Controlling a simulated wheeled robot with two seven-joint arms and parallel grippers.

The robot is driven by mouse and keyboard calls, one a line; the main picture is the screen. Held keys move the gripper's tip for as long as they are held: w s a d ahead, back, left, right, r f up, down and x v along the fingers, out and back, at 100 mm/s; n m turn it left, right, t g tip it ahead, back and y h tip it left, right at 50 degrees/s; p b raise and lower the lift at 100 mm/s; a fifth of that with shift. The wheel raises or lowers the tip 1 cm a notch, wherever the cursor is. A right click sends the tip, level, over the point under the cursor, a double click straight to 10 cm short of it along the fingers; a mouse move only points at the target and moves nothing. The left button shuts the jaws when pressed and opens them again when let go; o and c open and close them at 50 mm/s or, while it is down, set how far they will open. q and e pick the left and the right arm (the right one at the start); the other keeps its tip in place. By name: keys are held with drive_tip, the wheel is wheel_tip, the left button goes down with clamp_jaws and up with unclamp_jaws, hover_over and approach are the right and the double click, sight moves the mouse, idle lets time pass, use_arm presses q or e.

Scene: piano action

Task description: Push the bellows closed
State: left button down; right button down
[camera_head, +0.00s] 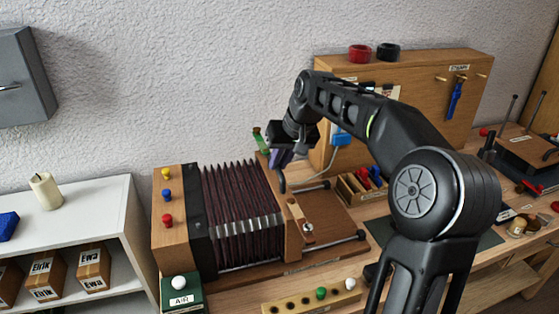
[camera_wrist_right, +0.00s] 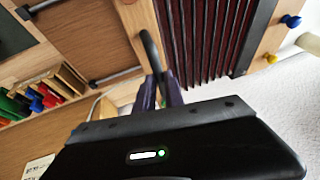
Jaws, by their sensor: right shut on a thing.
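The bellows (camera_head: 238,200) stands on the bench at centre left, its dark red pleats spread between a fixed wooden end (camera_head: 171,228) with coloured knobs and a wooden end board (camera_head: 291,236) on the right. A black curved handle (camera_head: 282,182) rises at the back of that end board. My right gripper (camera_head: 279,160) is at the handle from above; in the right wrist view its purple fingers (camera_wrist_right: 162,92) are shut on the handle (camera_wrist_right: 149,48). The pleats (camera_wrist_right: 208,35) also show there. My left gripper is not in view.
Two metal rods (camera_head: 332,241) run over the wooden base right of the end board, with bare room between them. A knob rack (camera_head: 312,298) and a green AIR box (camera_head: 182,298) stand in front. A wooden cabinet (camera_head: 430,100) stands behind my right arm.

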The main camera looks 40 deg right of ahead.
drive_tip(key=w+a, duration=0.4)
drive_tip(key=a, duration=0.7)
drive_tip(key=c, duration=1.4)
unclamp_jaws()
drive_tip(key=shift+a, duration=0.2)
drive_tip(key=shift+c, duration=0.2)
drive_tip(key=shift+d, duration=0.15)
drive_tip(key=v, duration=0.7)
drive_tip(key=shift+s+r+b, duration=0.2)
drive_tip(key=shift+r+b, duration=0.15)
